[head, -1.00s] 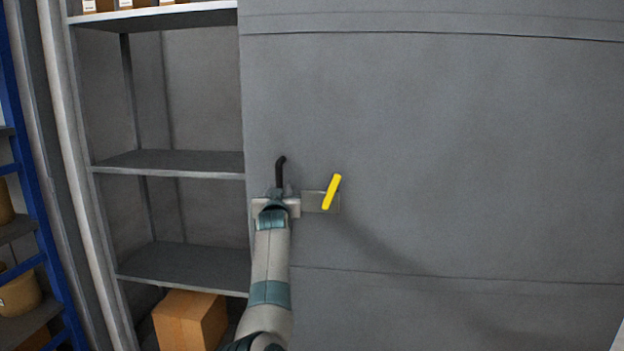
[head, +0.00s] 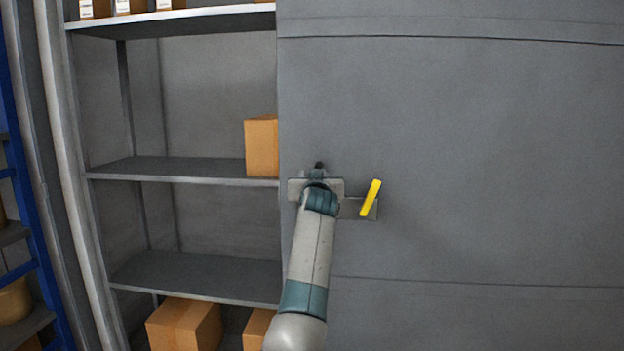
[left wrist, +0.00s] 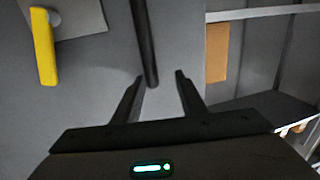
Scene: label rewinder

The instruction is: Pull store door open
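The grey store door (head: 470,150) covers the right of the head view, and its left edge stands beside an open shelf bay. Its black bar handle (left wrist: 145,35) shows in the left wrist view; in the head view only the top of the handle (head: 319,165) shows above my gripper. My left gripper (left wrist: 160,80) is open with the handle between its fingers. The handle is close to the left finger in that view, with a clear gap to the right finger; I cannot tell whether it touches. My right gripper is not in view.
A yellow lever (head: 371,198) on a grey plate sits right of the handle. The open bay has shelves (head: 190,172) with a cardboard box (head: 262,146), and more boxes (head: 185,325) below. A blue rack (head: 22,200) stands at far left.

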